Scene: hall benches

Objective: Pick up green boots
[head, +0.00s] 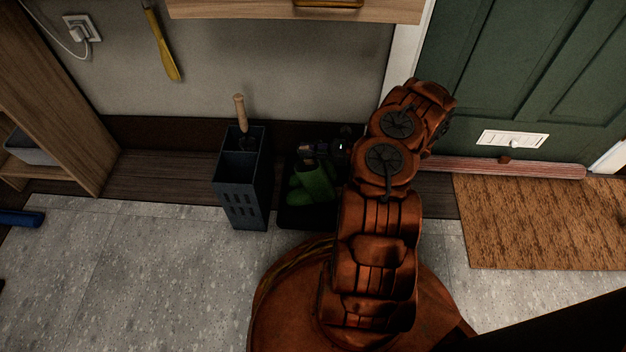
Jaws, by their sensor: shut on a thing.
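The green boots (312,184) stand in a dark tray (294,217) on the floor against the wall, just left of my orange arm. Their right side is partly hidden behind the arm. My gripper (325,156) is at the tops of the boots, small, dark and partly hidden by the arm. It appears shut on the boots, though the exact contact of its fingers is hard to make out.
A dark umbrella stand (243,185) with a wooden-handled item (240,112) stands close left of the tray. A drawer unit (295,10) overhangs above. A brown doormat (545,220) and green door (530,80) are right. Grey floor (130,270) is clear at front left.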

